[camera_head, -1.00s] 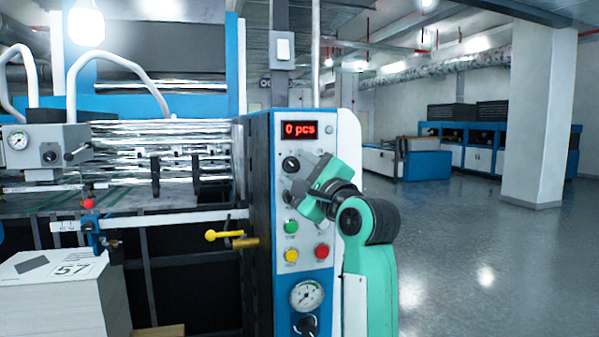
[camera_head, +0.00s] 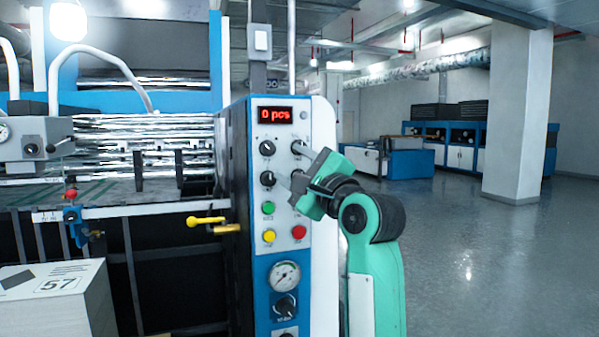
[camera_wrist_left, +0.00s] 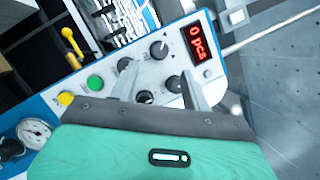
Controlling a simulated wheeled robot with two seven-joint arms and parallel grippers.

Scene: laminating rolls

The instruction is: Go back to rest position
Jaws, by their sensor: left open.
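My left gripper (camera_head: 293,166) is in front of the upper knobs of the control panel (camera_head: 285,222), its green arm rising from the bottom. Its two grey fingers are apart with nothing between them. In the left wrist view the open fingers (camera_wrist_left: 160,88) point at the panel's black knobs (camera_wrist_left: 159,50). I cannot tell how close the fingertips are to the panel. They partly cover the right-hand knobs in the head view. My right gripper is in neither view.
The panel has a red "0 pcs" display (camera_head: 275,115), green, yellow and red buttons and a gauge (camera_head: 285,276). A yellow-handled lever (camera_head: 207,221) sticks out left of it. A paper stack marked 57 (camera_head: 60,300) is at lower left. Open floor (camera_head: 470,260) lies right.

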